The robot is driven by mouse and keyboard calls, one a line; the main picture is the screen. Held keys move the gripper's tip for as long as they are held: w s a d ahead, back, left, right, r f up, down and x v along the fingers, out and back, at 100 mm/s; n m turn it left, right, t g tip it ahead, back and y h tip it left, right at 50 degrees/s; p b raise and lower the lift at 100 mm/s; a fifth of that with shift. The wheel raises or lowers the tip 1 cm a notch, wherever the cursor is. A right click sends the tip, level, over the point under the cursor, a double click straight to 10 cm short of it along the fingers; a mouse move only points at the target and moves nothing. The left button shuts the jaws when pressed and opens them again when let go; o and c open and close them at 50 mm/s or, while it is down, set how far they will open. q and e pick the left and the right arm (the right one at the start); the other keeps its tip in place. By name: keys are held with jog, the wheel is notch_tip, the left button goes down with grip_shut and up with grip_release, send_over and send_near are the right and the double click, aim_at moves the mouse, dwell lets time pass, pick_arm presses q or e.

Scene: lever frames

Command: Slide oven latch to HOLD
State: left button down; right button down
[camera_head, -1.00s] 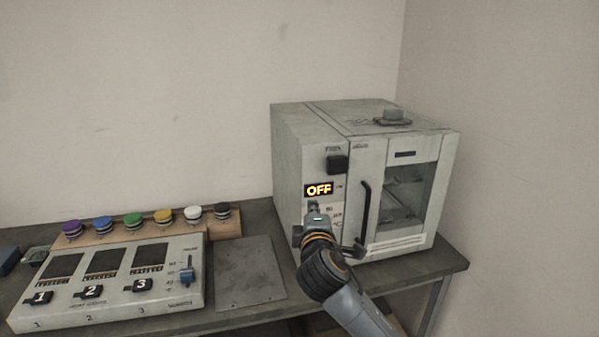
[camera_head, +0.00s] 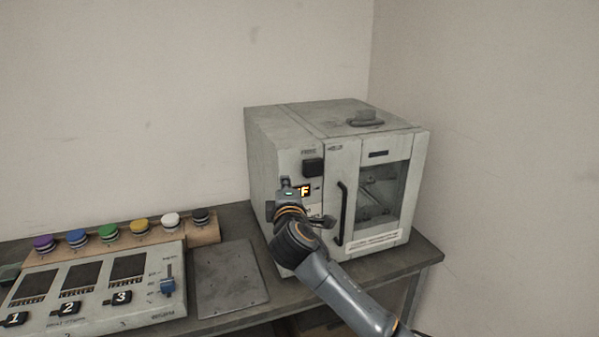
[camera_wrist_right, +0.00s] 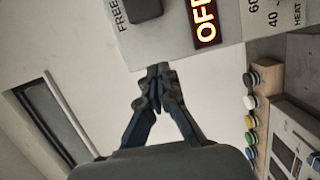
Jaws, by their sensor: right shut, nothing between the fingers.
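The oven (camera_head: 270,140) is a grey box at the back right of the bench. A black block (camera_head: 313,168), which looks like the latch, sits on its front panel just below a small label. In the right wrist view the block (camera_wrist_right: 146,9) is beside the word FREE; no HOLD mark is readable. My right gripper (camera_head: 288,183) is shut and empty, lower left of the block, at the panel's left side. In the right wrist view its fingertips (camera_wrist_right: 158,72) are together near the panel edge, apart from the block. My left gripper is not in view.
The oven display (camera_wrist_right: 205,20) reads OFF; my gripper partly hides it in the head view. A black door handle (camera_head: 342,212) stands right of my wrist. A control box (camera_head: 95,290), several coloured knobs (camera_head: 109,232) and a bare plate (camera_head: 230,280) lie to the left.

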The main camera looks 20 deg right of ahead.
aim_at(314, 170)
jog(key=x, duration=0.3)
jog(key=shift+w+r+p, duration=0.1)
jog(key=shift+w+p, duration=0.15)
jog(key=shift+p, duration=0.1)
jog(key=d+p, duration=0.1)
jog(key=d, duration=0.2)
jog(key=shift+w+d+p, duration=0.15)
jog(key=shift+w+p, duration=0.05)
jog(key=shift+p, duration=0.1)
jog(key=shift+d, duration=0.5)
jog(key=shift+a, duration=0.1)
jog(key=d, duration=0.4)
jog(key=shift+d+p, duration=0.15)
jog(key=shift+p, duration=0.25)
jog(key=shift+w, duration=0.1)
